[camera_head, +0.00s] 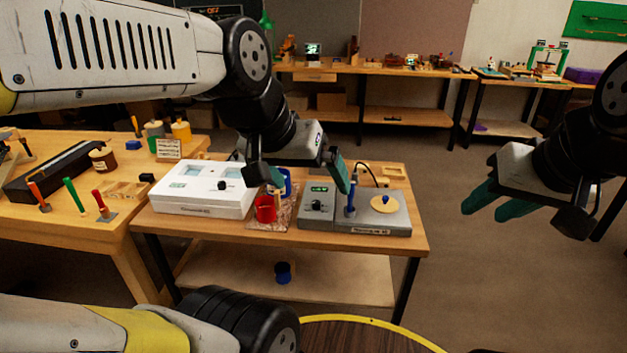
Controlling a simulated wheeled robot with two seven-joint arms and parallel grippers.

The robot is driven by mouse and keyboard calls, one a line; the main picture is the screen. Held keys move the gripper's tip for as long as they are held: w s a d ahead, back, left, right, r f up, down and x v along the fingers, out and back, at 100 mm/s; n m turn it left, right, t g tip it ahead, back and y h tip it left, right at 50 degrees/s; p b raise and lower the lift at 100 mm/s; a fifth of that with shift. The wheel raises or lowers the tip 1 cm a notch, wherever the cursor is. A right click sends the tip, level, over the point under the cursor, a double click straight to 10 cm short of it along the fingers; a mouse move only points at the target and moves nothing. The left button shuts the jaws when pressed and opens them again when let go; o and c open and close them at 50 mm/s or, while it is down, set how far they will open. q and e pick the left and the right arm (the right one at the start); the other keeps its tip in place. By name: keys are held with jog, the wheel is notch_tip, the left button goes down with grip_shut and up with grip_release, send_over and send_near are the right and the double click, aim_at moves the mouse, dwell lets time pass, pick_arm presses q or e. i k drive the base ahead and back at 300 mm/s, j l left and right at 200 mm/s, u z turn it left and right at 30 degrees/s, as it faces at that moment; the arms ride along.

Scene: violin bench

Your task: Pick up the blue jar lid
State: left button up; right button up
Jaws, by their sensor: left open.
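A blue item (286,181), partly hidden behind a finger of my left gripper, stands just behind a red cup (265,211) on the middle bench. I cannot tell if it is a jar or only its lid. A dark blue round container (283,272) sits on the bench's lower shelf, and its top cannot be made out clearly. My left gripper (308,182) is open, above the bench, its fingers spread either side of the space between the red cup and the grey device. It holds nothing. My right gripper (488,211) is over the floor on the right, its teal fingers apart and empty.
A white box unit (204,194) stands left of the cup. A grey control box (317,204) and a grey plate device (385,220) with an upright blue-handled tool (351,203) stand right. A tool-laden table (60,222) is at left; floor on the right is clear.

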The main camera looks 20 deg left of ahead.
aim_at(386, 205)
jog(key=i+j+z, duration=0.25)
jog(key=z, duration=0.15)
jog(key=i+j+z, duration=0.25)
jog(key=z, duration=0.15)
jog(key=j, duration=0.1)
